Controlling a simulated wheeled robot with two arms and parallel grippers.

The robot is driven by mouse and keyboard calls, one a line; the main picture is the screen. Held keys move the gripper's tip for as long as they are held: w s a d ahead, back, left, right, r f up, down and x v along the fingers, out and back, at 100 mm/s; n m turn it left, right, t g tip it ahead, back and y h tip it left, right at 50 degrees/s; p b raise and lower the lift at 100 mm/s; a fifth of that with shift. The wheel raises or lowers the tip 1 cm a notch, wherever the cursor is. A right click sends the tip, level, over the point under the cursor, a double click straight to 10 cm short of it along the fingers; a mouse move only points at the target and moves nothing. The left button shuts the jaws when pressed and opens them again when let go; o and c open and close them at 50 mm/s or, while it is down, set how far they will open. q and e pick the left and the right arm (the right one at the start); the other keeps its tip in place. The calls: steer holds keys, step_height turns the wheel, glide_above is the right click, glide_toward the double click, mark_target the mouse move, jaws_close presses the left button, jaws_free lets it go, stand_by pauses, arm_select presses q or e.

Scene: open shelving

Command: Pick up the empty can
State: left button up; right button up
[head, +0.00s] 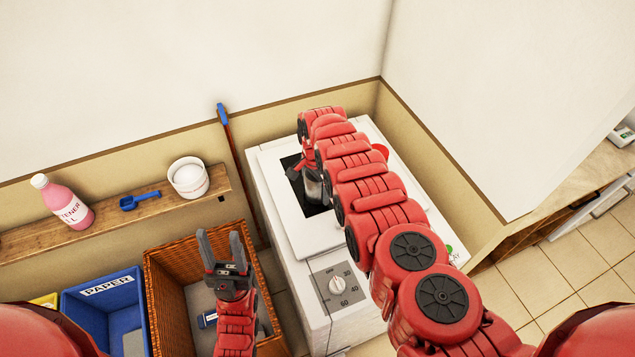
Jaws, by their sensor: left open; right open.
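I cannot clearly make out the empty can in the head view. My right gripper (312,186) points down at the dark square opening (292,172) in the top of a white machine (272,190). My own red arm covers much of it, and I cannot tell whether the greyish shape there is only fingers or also a can. My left gripper (221,236) is open and empty, its fingers pointing up the picture, above a wicker basket (165,262).
A wooden shelf (150,204) holds a pink bottle (63,201), a blue scoop (140,200) and a white tub (188,178). A blue PAPER bin (75,310) stands left of the basket. The machine has a timer dial (337,285). Walls close in behind it.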

steer(key=shift+w+f, duration=0.1)
steer(key=shift+f, duration=0.05)
steer(key=c, duration=1)
steer(key=shift+c, duration=0.2)
